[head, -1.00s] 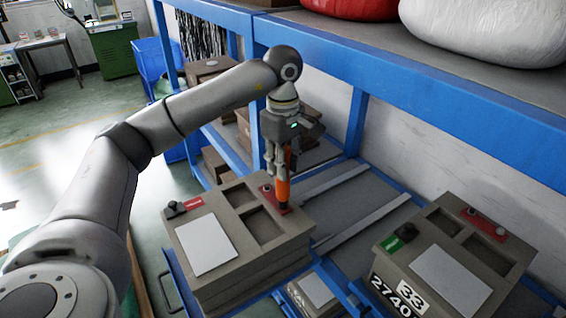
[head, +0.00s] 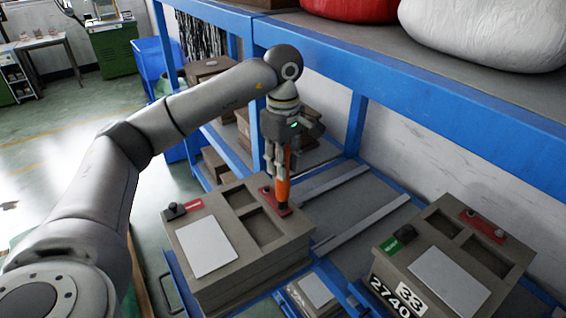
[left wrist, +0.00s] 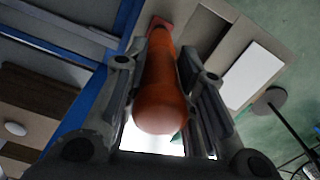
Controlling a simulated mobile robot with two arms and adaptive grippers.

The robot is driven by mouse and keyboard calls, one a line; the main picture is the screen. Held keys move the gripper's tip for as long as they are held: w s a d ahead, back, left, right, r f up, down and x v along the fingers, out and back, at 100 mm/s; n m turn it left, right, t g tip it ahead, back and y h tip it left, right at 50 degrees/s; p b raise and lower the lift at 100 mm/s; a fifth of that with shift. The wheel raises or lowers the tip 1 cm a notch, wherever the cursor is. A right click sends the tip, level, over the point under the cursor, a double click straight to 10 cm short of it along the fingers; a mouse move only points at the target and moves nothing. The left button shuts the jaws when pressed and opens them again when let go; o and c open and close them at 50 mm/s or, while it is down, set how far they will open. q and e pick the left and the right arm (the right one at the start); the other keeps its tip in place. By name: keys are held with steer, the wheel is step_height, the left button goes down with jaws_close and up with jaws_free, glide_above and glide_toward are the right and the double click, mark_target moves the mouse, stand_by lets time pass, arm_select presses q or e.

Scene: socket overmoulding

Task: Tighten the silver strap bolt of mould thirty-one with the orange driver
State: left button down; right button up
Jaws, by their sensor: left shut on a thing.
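My left gripper (head: 279,165) is shut on the orange driver (head: 283,188), which stands roughly upright. The driver's tip is down at the red strap on the far side of a grey-brown mould (head: 235,273). The fingers hide part of the driver, and the bolt under its tip is hidden. In the left wrist view the driver (left wrist: 161,90) lies between the two fingers, its rounded end towards the camera. The mould has a white plate (head: 207,245), two pockets and a black knob (head: 176,208) by a red tag. Its number is not visible. My right gripper is not in view.
Another mould (head: 440,270), marked 33, stands at the right with a green tag and a red strap. Blue rack posts and a beam (head: 430,105) rise close behind the gripper. Red and white sacks (head: 490,30) lie on the upper shelf. Bare rails (head: 365,220) show between the moulds.

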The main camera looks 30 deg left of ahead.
arm_select(q)
steer(key=shift+r+p, duration=1.2)
steer(key=shift+r, duration=0.9)
steer(key=shift+f, duration=0.1)
